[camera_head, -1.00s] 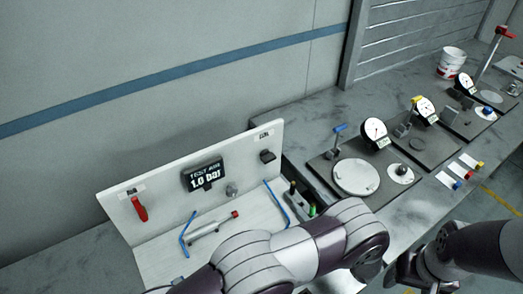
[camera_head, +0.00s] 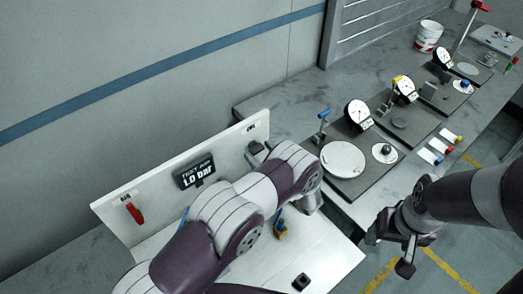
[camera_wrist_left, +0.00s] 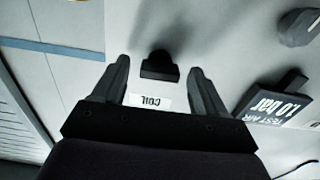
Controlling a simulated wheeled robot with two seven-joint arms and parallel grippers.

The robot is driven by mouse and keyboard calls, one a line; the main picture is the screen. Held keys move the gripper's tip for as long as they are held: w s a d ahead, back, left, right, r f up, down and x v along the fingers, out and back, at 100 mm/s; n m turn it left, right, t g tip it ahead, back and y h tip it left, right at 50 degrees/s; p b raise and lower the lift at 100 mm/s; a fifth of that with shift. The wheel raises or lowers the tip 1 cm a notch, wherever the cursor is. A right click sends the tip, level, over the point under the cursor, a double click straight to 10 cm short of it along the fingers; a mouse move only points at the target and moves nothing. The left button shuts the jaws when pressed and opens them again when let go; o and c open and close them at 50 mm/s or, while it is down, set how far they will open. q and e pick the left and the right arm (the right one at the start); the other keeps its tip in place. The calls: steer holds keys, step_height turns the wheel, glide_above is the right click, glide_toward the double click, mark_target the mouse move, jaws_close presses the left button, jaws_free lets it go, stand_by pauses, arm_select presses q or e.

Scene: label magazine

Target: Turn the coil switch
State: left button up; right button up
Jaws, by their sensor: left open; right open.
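The coil switch (camera_head: 254,147) is a small black knob on the upright white panel (camera_head: 225,155), below its label (camera_head: 251,125). In the left wrist view the coil switch (camera_wrist_left: 160,67) stands out from the panel, with the COIL label (camera_wrist_left: 157,102) nearer the gripper base. My left gripper (camera_wrist_left: 158,64) is open, with one finger on each side of the switch in that view. Contact cannot be told. In the head view my left arm hides this gripper. My right gripper (camera_head: 388,252) is open and empty, away from the panel.
A red air handle (camera_head: 135,213) and a "TEST AIR 1.0 bar" display (camera_head: 195,172) share the panel. The display also shows in the left wrist view (camera_wrist_left: 270,104). Gauge stations (camera_head: 345,158) stand on the bench at right. A black block (camera_head: 301,282) lies on the white base.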

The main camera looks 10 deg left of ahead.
arm_select(q)
steer(key=shift+s+d+r, duration=0.1)
steer(key=shift+d, duration=0.05)
steer(key=c, duration=1.1)
steer(key=shift+o, duration=0.2)
steer(key=shift+n+b, duration=4.3)
steer(key=shift+b, duration=0.4)
steer(key=o, duration=1.1)
steer(key=shift+c, duration=0.2)
